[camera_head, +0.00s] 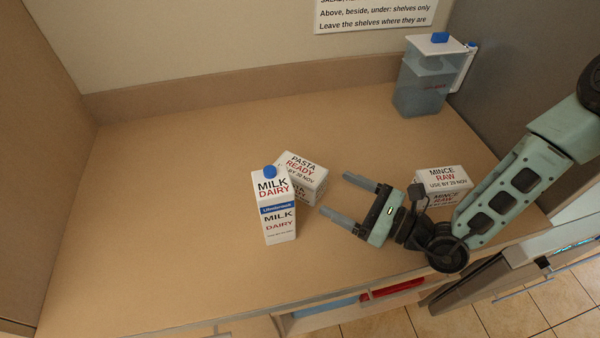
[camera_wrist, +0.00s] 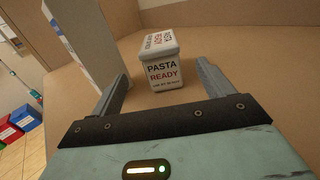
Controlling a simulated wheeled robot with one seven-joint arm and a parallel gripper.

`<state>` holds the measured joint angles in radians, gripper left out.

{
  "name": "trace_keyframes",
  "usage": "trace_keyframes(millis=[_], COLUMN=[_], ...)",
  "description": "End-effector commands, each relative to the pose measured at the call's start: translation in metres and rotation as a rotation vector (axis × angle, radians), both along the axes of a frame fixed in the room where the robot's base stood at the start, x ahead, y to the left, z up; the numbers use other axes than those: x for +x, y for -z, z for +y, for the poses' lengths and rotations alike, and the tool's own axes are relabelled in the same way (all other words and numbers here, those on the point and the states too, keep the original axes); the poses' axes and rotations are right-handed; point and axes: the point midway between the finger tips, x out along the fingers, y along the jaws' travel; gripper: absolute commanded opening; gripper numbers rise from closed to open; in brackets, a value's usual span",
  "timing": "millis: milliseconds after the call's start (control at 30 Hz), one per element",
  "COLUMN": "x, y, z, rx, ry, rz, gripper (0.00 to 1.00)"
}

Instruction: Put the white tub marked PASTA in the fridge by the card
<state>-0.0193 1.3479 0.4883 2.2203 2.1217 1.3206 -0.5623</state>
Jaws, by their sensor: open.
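The white tub marked PASTA READY (camera_head: 304,174) stands on the counter, partly hidden behind the milk carton in the head view. In the wrist view the tub (camera_wrist: 162,66) is ahead of my gripper, between the lines of its two fingers. My gripper (camera_head: 346,196) is open and empty, to the right of the tub and pointing at it, with a gap between them. In the wrist view my gripper (camera_wrist: 165,82) shows both fingers apart. The fridge is not clearly in view.
A milk carton (camera_head: 275,205) marked DAIRY stands close in front of the tub; it also shows at the left of the wrist view (camera_wrist: 85,40). A white MINCE RAW tub (camera_head: 443,180) is behind my gripper. A water jug (camera_head: 425,80) stands back right. The counter's left (camera_head: 150,190) is clear.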

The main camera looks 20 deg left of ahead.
Motion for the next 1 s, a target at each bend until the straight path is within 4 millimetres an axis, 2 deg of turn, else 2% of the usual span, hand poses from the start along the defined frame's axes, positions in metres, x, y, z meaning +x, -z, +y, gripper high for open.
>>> trace_keyframes(millis=[100, 400, 700, 1000], x=[0.005, 0.011, 0.022, 0.023], y=[-0.003, -0.002, -0.001, 0.001], z=[0.022, 0.045, 0.084, 0.089], rx=[0.0, 0.0, 0.0, 0.0], ry=[-0.002, -0.002, -0.003, -0.001], rz=[-0.002, 0.0, -0.001, 0.0], gripper=[0.8, 0.8, 0.8, 0.8])
